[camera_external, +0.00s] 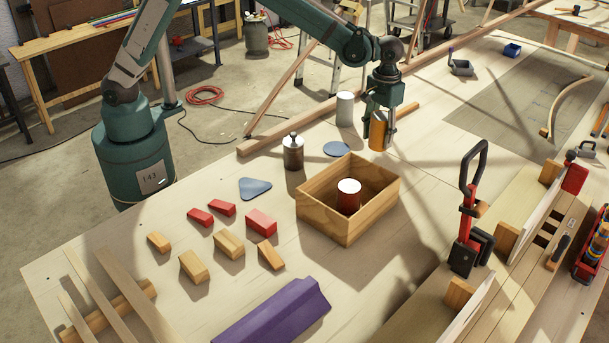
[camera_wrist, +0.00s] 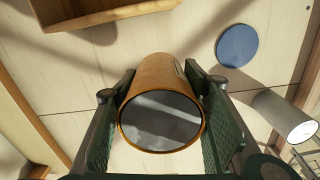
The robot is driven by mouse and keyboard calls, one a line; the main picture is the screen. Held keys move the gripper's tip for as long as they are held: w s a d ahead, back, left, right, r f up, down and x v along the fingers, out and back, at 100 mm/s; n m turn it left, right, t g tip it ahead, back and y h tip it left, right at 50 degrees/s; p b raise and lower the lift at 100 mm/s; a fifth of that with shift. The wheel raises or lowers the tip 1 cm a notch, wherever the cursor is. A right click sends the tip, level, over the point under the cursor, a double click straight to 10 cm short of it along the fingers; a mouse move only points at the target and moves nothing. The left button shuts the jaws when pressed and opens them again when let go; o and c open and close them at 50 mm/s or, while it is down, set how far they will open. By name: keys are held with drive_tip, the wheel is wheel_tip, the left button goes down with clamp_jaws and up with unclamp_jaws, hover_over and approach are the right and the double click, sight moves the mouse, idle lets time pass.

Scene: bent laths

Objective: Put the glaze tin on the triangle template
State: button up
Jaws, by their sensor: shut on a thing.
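An amber-orange tin (camera_external: 378,131) is in my gripper (camera_external: 381,137), beyond the wooden box in the outside view. In the wrist view, the tin (camera_wrist: 164,78) sits between the two green pads of my gripper (camera_wrist: 162,100), its dark glossy end facing the camera. It has no readable label. It looks held above the table, but the height is hard to judge. The triangle template (camera_external: 255,188) is a flat blue-grey rounded triangle. It lies bare on the table, left of the box and well left of my gripper.
A round blue disc (camera_external: 337,149) lies behind the open wooden box (camera_external: 345,226), which contains a red tin (camera_external: 349,197). A dark bottle-like can (camera_external: 293,152) stands between triangle and disc. A pale tin (camera_external: 345,110) stands near my gripper. Red and wooden blocks lie in front of the triangle.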

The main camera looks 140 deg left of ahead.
sight(381, 116)
wheel_tip(381, 116, up, 6)
drive_tip(key=shift+d+f, duration=0.1)
drive_tip(key=shift+d, duration=0.05)
drive_tip(key=s+d+r+p, duration=0.1)
drive_tip(key=s+d, duration=0.5)
drive_tip(key=d, duration=0.6)
drive_tip(key=s+d+p, duration=0.1)
drive_tip(key=s+d, duration=0.5)
drive_tip(key=d, duration=0.6)
drive_tip(key=s+d+f+p, duration=0.1)
drive_tip(key=s+d+f, duration=0.5)
drive_tip(key=s+d, duration=0.6)
drive_tip(key=shift+p, duration=0.3)
drive_tip(key=shift+f, duration=0.1)
drive_tip(key=shift+f, duration=2.85)
drive_tip(key=shift+f, duration=0.15)
drive_tip(key=shift+w+f+b, duration=0.1)
drive_tip(key=shift+f+b, duration=0.25)
drive_tip(key=shift+f, duration=1.6)
